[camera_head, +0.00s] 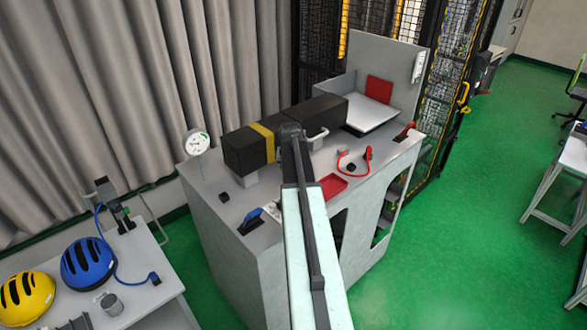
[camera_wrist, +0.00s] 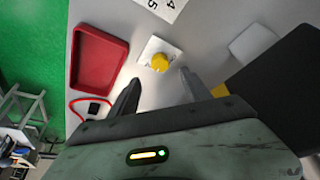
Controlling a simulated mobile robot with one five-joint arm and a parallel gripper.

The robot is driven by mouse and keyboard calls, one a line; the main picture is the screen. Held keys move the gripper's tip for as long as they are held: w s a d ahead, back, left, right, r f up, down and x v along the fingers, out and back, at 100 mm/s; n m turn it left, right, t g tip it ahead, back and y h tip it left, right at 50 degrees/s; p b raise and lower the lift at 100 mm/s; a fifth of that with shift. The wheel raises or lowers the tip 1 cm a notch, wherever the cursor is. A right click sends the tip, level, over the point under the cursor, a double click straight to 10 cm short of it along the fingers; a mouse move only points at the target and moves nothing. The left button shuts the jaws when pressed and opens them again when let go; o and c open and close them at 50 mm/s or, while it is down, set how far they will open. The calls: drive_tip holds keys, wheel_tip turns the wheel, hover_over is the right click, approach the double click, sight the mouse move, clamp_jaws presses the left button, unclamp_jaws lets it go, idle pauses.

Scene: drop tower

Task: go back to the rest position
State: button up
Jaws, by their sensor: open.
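My arm reaches out over a grey cabinet bench (camera_head: 232,234) in the head view, and its end hides part of the bench top. In the wrist view my gripper (camera_wrist: 160,88) is open, with its two dark fingers apart and nothing between them. A yellow knob (camera_wrist: 160,62) on a white square plate (camera_wrist: 152,46) lies just beyond the fingertips, apart from them. A red tray (camera_wrist: 97,58) is left of the fingers in that view.
A black box with a yellow band (camera_head: 263,141) lies along the bench's back. A round dial gauge (camera_head: 197,143) stands at its left corner. Blue (camera_head: 88,264) and yellow (camera_head: 27,298) helmets sit on a table at left. Green floor (camera_head: 470,230) is open at right.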

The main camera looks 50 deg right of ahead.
drive_tip(key=shift+f, duration=0.1)
drive_tip(key=w+a+f+n+y, duration=0.1)
drive_tip(key=w+a+n, duration=0.1)
drive_tip(key=a, duration=1.2)
drive_tip(key=w+a+n+y, duration=0.1)
drive_tip(key=w+a+n, duration=0.15)
drive_tip(key=a, duration=1.15)
drive_tip(key=s+a+n+g+y, duration=0.1)
drive_tip(key=s+a+n, duration=0.25)
drive_tip(key=a, duration=0.75)
drive_tip(key=s+a+n+g, duration=0.15)
drive_tip(key=s+a, duration=0.25)
drive_tip(key=a, duration=0.8)
wheel_tip(320, 180, down, 23)
drive_tip(key=s+a+b, duration=0.1)
drive_tip(key=s+b, duration=0.1)
drive_tip(key=b, duration=2)
drive_tip(key=shift+s+a, duration=0.15)
drive_tip(key=shift+s, duration=0.25)
